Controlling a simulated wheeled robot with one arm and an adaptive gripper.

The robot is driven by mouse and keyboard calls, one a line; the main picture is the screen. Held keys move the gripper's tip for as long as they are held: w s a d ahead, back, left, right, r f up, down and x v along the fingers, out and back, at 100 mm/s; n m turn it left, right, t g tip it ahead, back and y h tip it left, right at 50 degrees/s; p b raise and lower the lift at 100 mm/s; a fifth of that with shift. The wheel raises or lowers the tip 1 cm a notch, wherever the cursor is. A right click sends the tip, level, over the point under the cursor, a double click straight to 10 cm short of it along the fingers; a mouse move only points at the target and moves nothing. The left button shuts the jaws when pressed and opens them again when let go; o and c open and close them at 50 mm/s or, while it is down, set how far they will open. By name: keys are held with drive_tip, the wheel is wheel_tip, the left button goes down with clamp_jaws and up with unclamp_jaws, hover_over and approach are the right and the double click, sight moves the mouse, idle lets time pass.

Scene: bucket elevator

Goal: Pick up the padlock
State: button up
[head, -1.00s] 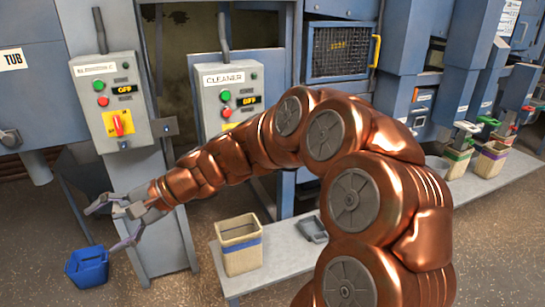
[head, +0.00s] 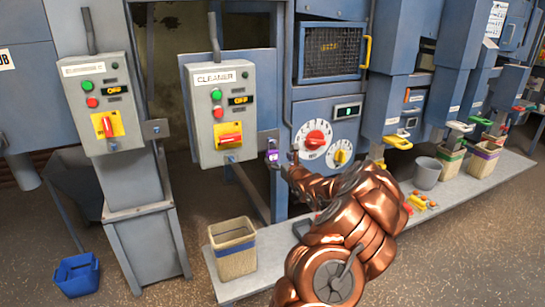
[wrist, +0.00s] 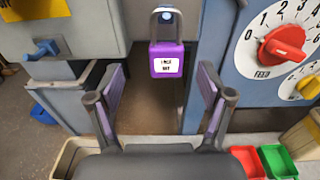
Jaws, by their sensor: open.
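The padlock (wrist: 166,60) is purple with a white label and a grey shackle. In the wrist view it hangs upright at the top middle, its shackle around a small blue-white part. In the head view the padlock (head: 274,157) is small, at the right edge of the CLEANER control box. My gripper (wrist: 162,100) is open and empty, its two fingers spread left and right, with the padlock ahead between them and apart from both. In the head view my gripper (head: 294,162) is just right of the padlock, partly hidden by my arm.
The CLEANER box (head: 219,112) is left of the padlock. A panel with a red dial (head: 314,139) is close on the right. A low bench (head: 280,262) below holds a tan bin (head: 233,248) and a grey bucket (head: 427,173). A blue bin (head: 77,275) stands on the floor.

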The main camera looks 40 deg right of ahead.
sight(274, 154)
drive_tip(key=shift+w+d+f+p, duration=0.2)
drive_tip(key=shift+w+d, duration=0.2)
drive_tip(key=shift+w, duration=0.15)
drive_tip(key=shift+w+d+f+p, duration=0.15)
drive_tip(key=shift+w+d, duration=0.25)
drive_tip(key=shift+w, duration=0.1)
drive_tip(key=shift+f+p+x, duration=0.1)
drive_tip(key=shift+p+x, duration=0.3)
drive_tip(key=shift+x, duration=0.6)
drive_tip(key=shift+f+p+x, duration=0.15)
drive_tip(key=shift+p+x, duration=0.25)
drive_tip(key=shift+x, duration=0.6)
drive_tip(key=shift+w+d+r, duration=0.1)
drive_tip(key=shift+w+d, duration=0.1)
drive_tip(key=shift+w, duration=0.35)
drive_tip(key=shift+c, duration=0.3)
drive_tip(key=c, duration=1.3)
drive_tip(key=shift+o, duration=0.2)
